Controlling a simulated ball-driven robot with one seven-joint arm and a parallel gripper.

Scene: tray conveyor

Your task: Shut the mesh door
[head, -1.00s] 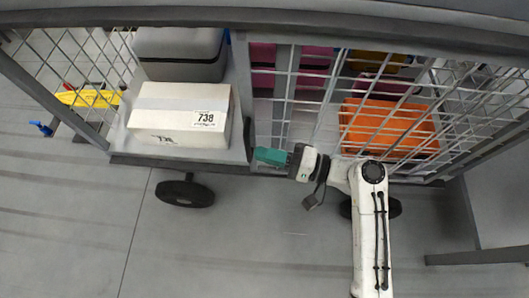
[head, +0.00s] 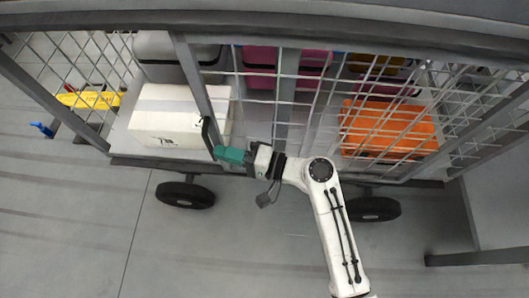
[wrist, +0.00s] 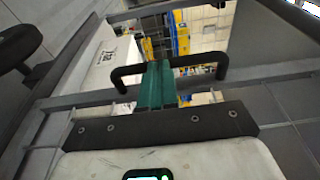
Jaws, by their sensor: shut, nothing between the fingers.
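The mesh door (head: 195,80) of the cage cart stands partly open, its grey frame post crossing in front of the white box. Its black handle (head: 206,135) is on that post, and shows large in the wrist view (wrist: 200,64). My gripper (head: 222,153) has teal fingers shut with nothing between them, at the lower end of the handle in the head view. In the wrist view my gripper (wrist: 156,80) overlaps the middle of the handle bar. I cannot tell whether they touch.
A white box (head: 160,115) and a grey bin (head: 165,62) sit in the cart's left part. An orange crate (head: 390,128) and magenta bins are behind mesh. Black wheels (head: 186,195) stand below. A yellow sign (head: 88,99) is left. The floor in front is clear.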

